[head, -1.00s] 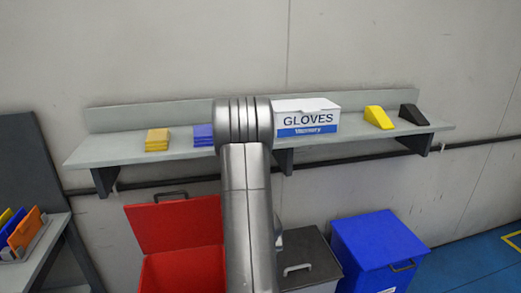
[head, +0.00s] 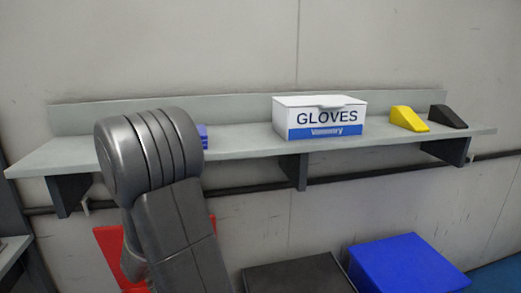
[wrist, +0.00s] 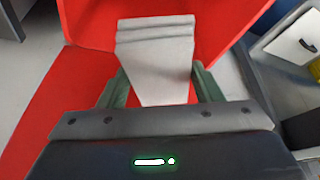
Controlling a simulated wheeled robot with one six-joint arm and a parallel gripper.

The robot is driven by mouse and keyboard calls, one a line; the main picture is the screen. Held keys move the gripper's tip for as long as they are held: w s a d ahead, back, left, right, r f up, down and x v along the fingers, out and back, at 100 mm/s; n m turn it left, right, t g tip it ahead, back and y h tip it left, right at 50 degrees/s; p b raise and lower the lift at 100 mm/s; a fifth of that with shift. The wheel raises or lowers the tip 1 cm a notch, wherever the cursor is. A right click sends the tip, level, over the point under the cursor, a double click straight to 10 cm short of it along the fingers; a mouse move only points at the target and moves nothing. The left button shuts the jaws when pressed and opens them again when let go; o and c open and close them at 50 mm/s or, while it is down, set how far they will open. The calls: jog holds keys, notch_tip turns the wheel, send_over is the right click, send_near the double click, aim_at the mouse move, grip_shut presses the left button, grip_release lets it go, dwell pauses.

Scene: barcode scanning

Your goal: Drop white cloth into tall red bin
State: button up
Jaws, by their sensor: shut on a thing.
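My gripper (wrist: 161,84) is shut on the white cloth (wrist: 156,45), a folded stack held between its green fingers in the wrist view. The tall red bin fills much of the wrist view behind and around the cloth, with red surfaces at the left (wrist: 62,98) and top. The cloth appears over the bin; its height above it I cannot tell. My arm hides the rest of the bin, and the gripper and cloth are out of sight there.
A grey wall shelf (head: 245,145) holds blue folded cloths (head: 202,135), a white GLOVES box (head: 320,117), a yellow wedge (head: 408,119) and a black wedge (head: 448,117). A dark-lidded bin (head: 298,275) and a blue bin (head: 403,265) stand to the right of the red bin.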

notch_tip(320, 180, down, 6)
jog(key=b, duration=0.4)
jog(key=shift+r, duration=0.2)
jog(key=o, duration=1)
jog(key=shift+o, duration=0.2)
jog(key=shift+r, duration=0.1)
jog(key=p+v, duration=0.3)
jog(key=v, duration=1)
jog(key=shift+r, duration=0.3)
jog(key=shift+d+f, duration=0.1)
jog(key=shift+f, duration=0.05)
